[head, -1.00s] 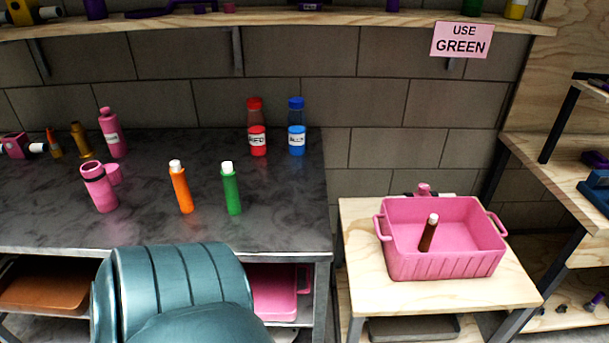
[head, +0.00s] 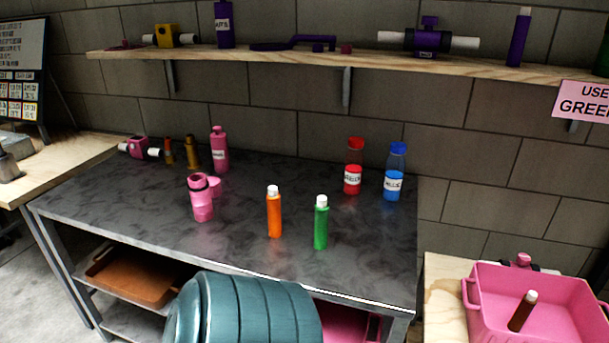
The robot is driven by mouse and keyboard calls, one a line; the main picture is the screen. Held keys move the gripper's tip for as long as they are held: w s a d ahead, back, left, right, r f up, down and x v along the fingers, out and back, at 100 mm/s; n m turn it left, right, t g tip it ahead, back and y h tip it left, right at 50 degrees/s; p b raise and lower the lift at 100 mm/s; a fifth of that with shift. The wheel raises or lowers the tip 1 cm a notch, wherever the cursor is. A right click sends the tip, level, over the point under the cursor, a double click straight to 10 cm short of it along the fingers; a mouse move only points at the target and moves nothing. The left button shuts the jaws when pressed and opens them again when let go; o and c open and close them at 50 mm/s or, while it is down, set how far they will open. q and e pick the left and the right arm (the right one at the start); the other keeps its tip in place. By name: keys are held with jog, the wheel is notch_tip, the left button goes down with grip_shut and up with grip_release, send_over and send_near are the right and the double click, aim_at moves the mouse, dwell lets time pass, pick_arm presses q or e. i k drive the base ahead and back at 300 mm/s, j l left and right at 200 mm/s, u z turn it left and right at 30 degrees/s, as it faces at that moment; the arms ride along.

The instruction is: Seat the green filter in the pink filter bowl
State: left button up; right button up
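The green filter (head: 321,224) is a green cylinder with a white cap. It stands upright on the dark table, right of an orange filter (head: 274,213). The pink filter bowl is most likely the pink cup-like housing (head: 202,203) standing left of the orange filter, with a pink ring-shaped part (head: 214,187) at its upper right side. I cannot tell whether anything is inside it. Neither of my grippers is in view.
A red bottle (head: 353,168) and a blue bottle (head: 395,173) stand behind the filters. A pink bottle (head: 220,152) is at the back left. A pink tub (head: 482,317) holding a brown filter (head: 522,311) is at lower right. A sign (head: 587,101) reads "USE GREEN".

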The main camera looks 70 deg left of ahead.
aim_at(198, 185)
jog(key=u, duration=2.75)
jog(key=i+l, duration=0.1)
jog(key=l, duration=0.3)
jog(key=i+l, duration=0.1)
jog(key=l, duration=0.3)
jog(key=i+l+u, duration=0.1)
jog(key=l, duration=0.3)
